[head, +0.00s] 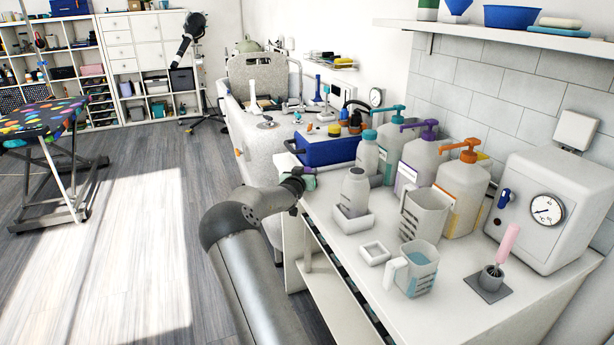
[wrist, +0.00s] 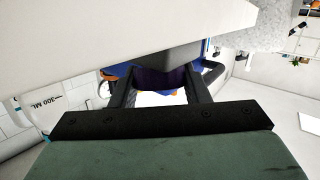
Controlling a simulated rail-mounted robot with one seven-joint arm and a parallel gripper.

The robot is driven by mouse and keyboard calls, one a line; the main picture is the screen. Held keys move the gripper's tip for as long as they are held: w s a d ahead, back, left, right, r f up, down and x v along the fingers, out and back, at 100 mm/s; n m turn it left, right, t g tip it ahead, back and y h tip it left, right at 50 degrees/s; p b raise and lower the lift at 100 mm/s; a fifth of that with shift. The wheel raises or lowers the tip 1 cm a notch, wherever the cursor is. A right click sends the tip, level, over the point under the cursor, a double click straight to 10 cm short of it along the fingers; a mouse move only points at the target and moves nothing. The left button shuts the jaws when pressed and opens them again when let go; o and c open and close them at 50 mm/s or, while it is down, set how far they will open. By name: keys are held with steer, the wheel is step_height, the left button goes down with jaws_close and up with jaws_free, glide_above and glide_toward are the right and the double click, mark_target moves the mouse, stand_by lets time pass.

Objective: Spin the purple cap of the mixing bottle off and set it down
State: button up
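The mixing bottle (head: 354,190) is white and stands upright in a square white holder (head: 352,219) on the counter. No purple cap shows on its grey top in the head view. My gripper (head: 308,181) is at the counter's left edge, left of the bottle and in front of the blue tray. In the wrist view a dark purple piece, seemingly the purple cap (wrist: 158,79), sits between the two black fingers, which look closed against its sides. A dark grey shape partly covers it there. The fingertips are hard to make out in the head view.
A small square white dish (head: 374,253) lies in front of the bottle. A clear jug (head: 424,215), a handled measuring cup (head: 414,268) and pump bottles (head: 465,195) stand to the right. The blue tray (head: 330,151) is behind. Bare counter (head: 400,318) shows at the front.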

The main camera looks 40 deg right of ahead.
steer(key=shift+r, duration=0.1)
steer(key=shift+r+p, duration=0.95)
steer(key=shift+r, duration=1)
steer(key=shift+c, duration=0.2)
steer(key=shift+f, duration=0.1)
steer(key=shift+w+f+g+p, duration=0.15)
steer(key=shift+f+g+p, duration=0.35)
steer(key=shift+f+p, duration=1.1)
steer(key=shift+f, duration=0.25)
steer(key=o, duration=1.3)
steer(key=shift+b, duration=0.3)
